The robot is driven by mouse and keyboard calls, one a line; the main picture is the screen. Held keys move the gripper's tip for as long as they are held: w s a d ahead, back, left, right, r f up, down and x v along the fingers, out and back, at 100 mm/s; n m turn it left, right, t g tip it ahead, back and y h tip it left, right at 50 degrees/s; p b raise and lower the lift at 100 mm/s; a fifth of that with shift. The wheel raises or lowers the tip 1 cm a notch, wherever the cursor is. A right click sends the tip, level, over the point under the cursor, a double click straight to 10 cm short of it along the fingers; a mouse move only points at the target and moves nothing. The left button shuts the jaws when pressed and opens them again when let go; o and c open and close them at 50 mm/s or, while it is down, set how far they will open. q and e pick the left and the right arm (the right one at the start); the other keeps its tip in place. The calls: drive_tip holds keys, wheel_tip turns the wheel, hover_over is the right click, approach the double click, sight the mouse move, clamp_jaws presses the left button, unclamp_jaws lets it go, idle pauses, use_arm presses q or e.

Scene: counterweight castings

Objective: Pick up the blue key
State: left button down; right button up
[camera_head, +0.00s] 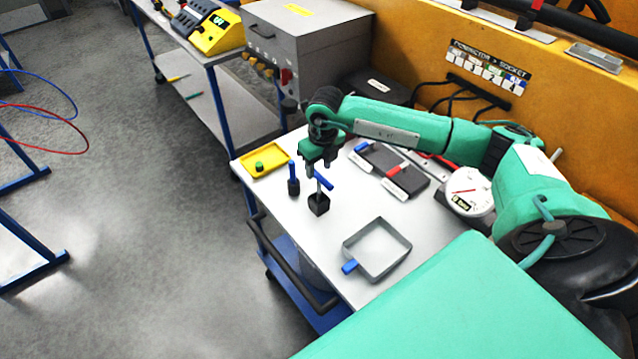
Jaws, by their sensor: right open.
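Several small blue items are in view, and I cannot tell for certain which is the key. One is a blue bar (324,181) on a thin stem standing in a black block (319,205), like a T-shaped key. My right gripper (318,167) is open, pointing down just above this bar; whether it touches is too small to tell. Left of it, a blue upright piece (292,170) stands in a dark holder (293,187). Another blue piece (349,267) lies against the grey tray's (407,245) left corner. A further blue piece (362,147) is at a dark plate. My left gripper is out of view.
A yellow tray (282,157) with a green knob sits at the cart top's left corner. The dark plate (402,177) also has a red-and-white piece. A round gauge (467,190) stands at the right. A grey machine (303,50) is behind.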

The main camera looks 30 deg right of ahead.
sight(319, 175)
drive_tip(key=shift+f+p, duration=1.75)
drive_tip(key=shift+f, duration=0.6)
drive_tip(key=shift+w+f, duration=0.15)
drive_tip(key=shift+f, duration=0.4)
drive_tip(key=shift+r, duration=0.1)
clamp_jaws()
